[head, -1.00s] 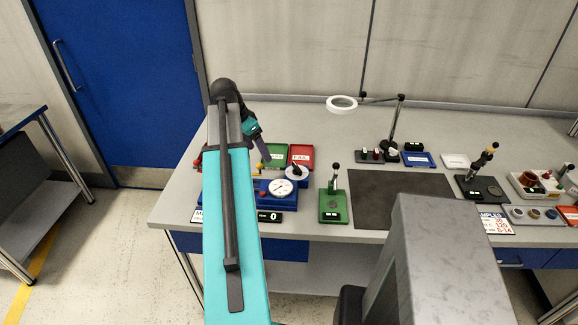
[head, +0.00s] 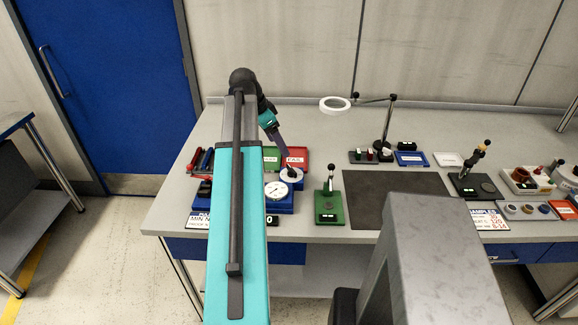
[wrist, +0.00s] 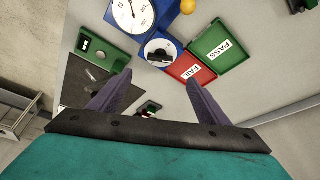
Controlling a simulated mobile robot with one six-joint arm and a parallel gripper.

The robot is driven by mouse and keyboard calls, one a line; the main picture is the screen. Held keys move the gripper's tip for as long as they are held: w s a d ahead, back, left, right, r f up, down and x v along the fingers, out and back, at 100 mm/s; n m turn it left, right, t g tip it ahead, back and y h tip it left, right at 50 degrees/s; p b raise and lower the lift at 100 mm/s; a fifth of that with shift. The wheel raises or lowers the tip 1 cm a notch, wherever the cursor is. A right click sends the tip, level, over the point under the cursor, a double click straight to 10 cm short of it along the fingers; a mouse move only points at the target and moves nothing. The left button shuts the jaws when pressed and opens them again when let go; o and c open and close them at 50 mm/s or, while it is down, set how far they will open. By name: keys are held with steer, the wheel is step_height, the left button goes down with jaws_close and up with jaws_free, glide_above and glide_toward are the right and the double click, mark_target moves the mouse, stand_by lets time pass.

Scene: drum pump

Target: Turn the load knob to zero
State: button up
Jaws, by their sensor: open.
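The load knob (head: 291,173) is a black bar grip on a round pale disc, set on the blue tester (head: 283,208). In the wrist view the knob (wrist: 160,50) shows ahead of the fingertips, near the middle. A white dial gauge (head: 277,190) sits beside it on the same tester. My gripper (wrist: 158,82) is open and empty, its two fingers spread wide. In the head view my gripper (head: 286,158) points down close to the knob and partly overlaps it. I cannot tell the gap or whether they touch. A small display reading 0 (head: 270,221) is partly hidden by my arm.
A red FAIL tray (head: 296,158) and a green PASS tray (head: 271,158) lie just behind the knob. A green stand (head: 329,208) with an upright lever is to the right.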

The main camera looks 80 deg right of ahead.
mark_target(292, 169)
steer(key=shift+p+x, duration=1.8)
steer(key=shift+x, duration=4.8)
steer(key=shift+c, duration=0.2)
steer(key=c, duration=1)
